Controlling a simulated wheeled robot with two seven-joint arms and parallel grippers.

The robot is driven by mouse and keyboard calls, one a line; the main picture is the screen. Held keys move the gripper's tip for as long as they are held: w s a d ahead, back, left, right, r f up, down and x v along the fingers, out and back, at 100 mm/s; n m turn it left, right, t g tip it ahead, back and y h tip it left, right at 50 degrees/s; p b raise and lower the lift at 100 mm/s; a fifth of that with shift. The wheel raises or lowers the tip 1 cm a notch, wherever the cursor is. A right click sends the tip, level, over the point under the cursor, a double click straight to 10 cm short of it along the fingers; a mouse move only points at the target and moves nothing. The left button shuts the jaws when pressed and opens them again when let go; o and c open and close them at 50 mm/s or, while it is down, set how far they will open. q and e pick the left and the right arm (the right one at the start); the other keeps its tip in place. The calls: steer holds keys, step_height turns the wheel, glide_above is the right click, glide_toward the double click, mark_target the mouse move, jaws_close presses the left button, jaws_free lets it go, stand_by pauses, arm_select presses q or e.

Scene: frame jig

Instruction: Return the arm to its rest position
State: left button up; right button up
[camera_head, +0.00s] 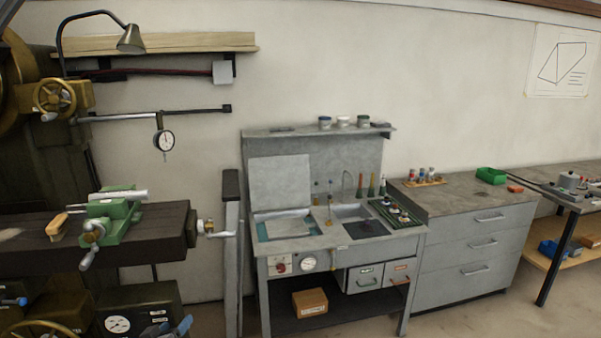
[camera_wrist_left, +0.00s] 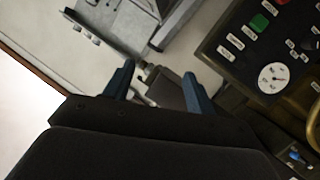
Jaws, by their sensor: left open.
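My left gripper (camera_head: 172,324) shows at the bottom edge of the head view, low in front of the dark machine. Only its blue fingertips and a bit of dark body are in frame. In the left wrist view its two blue fingers (camera_wrist_left: 157,84) stand apart, with nothing held between them. The rest of my left arm is out of the head view. My right gripper is not in view.
A dark bench (camera_head: 155,222) with a green vise (camera_head: 112,215) stands above the gripper. The machine's gauge panel (camera_head: 117,324) is just left of it. A grey workstation (camera_head: 335,250) and drawer cabinet (camera_head: 475,250) stand right. Some floor (camera_head: 212,318) shows between.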

arm_select(q)
steer(key=s+d+f+m+g, duration=0.2)
steer(key=s+d+f+g, duration=0.3)
steer(key=s, duration=0.6)
steer(key=s+d+f+m+g+y, duration=0.1)
steer(key=s+d+f+m+g, duration=0.15)
steer(key=s+f, duration=0.55)
steer(key=s+d+f+m+g, duration=0.1)
steer(key=s+d+f+g, duration=0.25)
steer(key=s, duration=0.95)
step_height(320, 180, down, 26)
steer(key=w+d+g, duration=0.1)
steer(key=w, duration=0.1)
steer(key=s+f, duration=0.4)
steer(key=f, duration=0.7)
steer(key=s+f+g, duration=0.1)
steer(key=s+f, duration=0.3)
steer(key=f, duration=0.8)
steer(key=shift+d, duration=0.15)
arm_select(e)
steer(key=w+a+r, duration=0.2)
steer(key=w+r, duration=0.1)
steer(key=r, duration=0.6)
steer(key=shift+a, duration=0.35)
arm_select(q)
steer(key=shift+f, duration=0.1)
steer(key=shift+c, duration=0.5)
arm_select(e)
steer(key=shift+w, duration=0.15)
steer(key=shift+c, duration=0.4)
